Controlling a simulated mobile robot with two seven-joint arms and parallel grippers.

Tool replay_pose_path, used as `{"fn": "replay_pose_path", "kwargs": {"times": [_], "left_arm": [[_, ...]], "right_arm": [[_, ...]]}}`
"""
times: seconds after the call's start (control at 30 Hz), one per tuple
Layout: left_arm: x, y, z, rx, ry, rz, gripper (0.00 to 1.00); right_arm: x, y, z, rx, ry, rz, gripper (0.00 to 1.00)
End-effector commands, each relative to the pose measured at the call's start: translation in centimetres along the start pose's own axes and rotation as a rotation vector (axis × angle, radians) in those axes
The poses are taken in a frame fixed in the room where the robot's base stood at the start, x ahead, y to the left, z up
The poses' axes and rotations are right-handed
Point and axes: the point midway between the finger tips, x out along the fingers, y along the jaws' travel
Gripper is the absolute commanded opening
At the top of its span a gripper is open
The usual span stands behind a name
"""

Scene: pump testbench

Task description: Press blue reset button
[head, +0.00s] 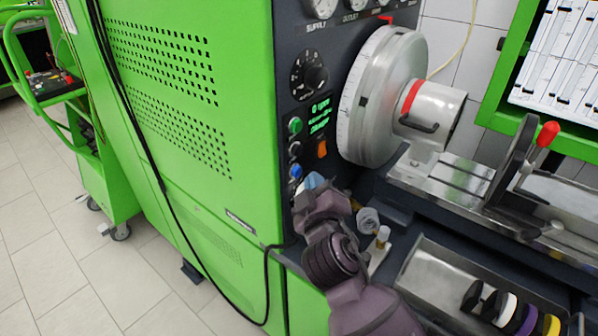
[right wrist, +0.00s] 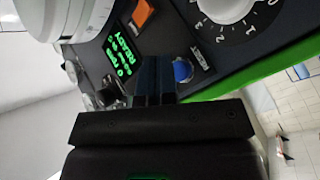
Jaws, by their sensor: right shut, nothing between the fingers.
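The blue reset button (head: 296,171) is on the dark control panel of the green machine, below a green button and a dark knob. In the right wrist view the blue button (right wrist: 183,70) shows just to the right of my fingertips, next to a small label. My right gripper (head: 312,182) is in front of the lower panel, close to the button. In the right wrist view the right gripper (right wrist: 154,72) is shut and empty. Whether the fingertips touch the panel or button, I cannot tell. My left gripper is not in view.
A numbered dial (head: 309,76) is higher on the panel. A large metal wheel (head: 375,100) sticks out to the right. A tray (head: 430,275) with several round parts is at lower right.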

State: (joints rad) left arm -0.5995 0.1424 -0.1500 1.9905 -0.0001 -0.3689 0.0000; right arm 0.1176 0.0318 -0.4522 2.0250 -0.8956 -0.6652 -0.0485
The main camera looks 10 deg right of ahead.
Motion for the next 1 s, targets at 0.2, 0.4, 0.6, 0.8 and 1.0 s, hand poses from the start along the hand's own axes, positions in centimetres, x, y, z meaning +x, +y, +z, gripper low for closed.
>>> {"fn": "replay_pose_path", "kwargs": {"times": [0.2,0.4,0.6,0.8,1.0], "left_arm": [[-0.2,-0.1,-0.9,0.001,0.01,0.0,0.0],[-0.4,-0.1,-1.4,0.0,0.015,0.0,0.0],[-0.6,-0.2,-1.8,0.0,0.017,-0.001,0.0],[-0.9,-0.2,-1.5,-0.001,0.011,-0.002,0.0],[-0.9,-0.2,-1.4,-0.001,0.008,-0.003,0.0]], "right_arm": [[-1.0,0.9,0.7,0.0,-0.001,0.001,0.0],[-2.1,1.7,1.5,-0.001,-0.001,0.001,0.0],[-3.2,2.4,2.2,0.0,0.0,0.001,0.0],[-3.5,2.5,2.5,0.0,0.0,0.0,0.0],[-3.5,2.5,2.5,0.0,0.0,0.0,0.0]]}}
